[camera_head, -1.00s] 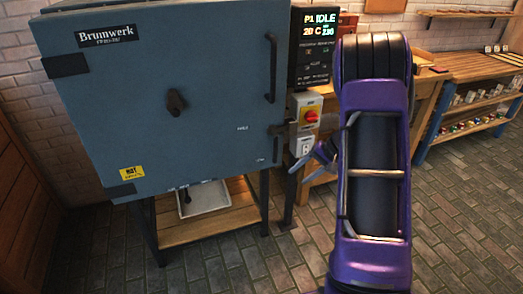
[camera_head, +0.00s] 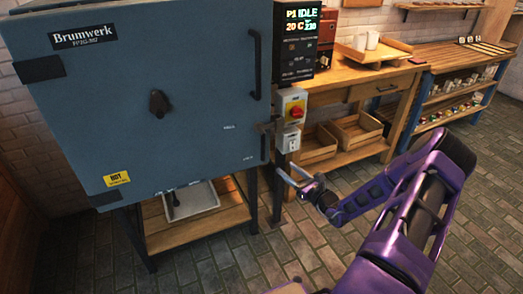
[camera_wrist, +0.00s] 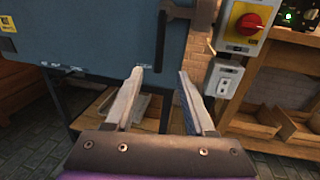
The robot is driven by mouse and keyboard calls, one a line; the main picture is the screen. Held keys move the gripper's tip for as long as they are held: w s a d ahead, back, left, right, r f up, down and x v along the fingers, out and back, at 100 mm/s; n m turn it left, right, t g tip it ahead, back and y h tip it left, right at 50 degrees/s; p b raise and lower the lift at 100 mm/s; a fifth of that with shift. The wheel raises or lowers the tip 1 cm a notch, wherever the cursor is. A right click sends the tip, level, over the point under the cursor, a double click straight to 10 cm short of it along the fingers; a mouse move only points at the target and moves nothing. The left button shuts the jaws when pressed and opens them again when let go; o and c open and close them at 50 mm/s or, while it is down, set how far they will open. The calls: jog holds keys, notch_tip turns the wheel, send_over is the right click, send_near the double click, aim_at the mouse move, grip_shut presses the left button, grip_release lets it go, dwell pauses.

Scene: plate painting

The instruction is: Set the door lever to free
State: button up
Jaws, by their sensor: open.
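The door lever (camera_head: 264,146) is a dark bar at the right edge of the blue kiln door (camera_head: 130,110). It hangs downward from its pivot, below the long door handle. Small pale labels are printed on the door to its left; I cannot read them surely. In the wrist view the lever (camera_wrist: 162,45) points straight down, its lower end appearing between my fingertips. My gripper (camera_head: 288,175) is open just right of and below the lever. In the wrist view the gripper (camera_wrist: 161,76) has its fingers spread; whether they touch the lever I cannot tell.
A grey switch box with a red and yellow knob (camera_head: 296,112) stands close right of the lever, a white-grey socket box (camera_wrist: 223,79) under it. The kiln stand holds a pale tray (camera_head: 192,202). A wooden bench (camera_head: 370,82) with crates is behind. The brick floor is open.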

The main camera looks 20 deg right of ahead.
aim_at(263, 149)
jog(key=b+x, duration=0.1)
jog(key=x, duration=1.4)
jog(key=shift+f, duration=0.1)
grip_shut()
dwell(0.8)
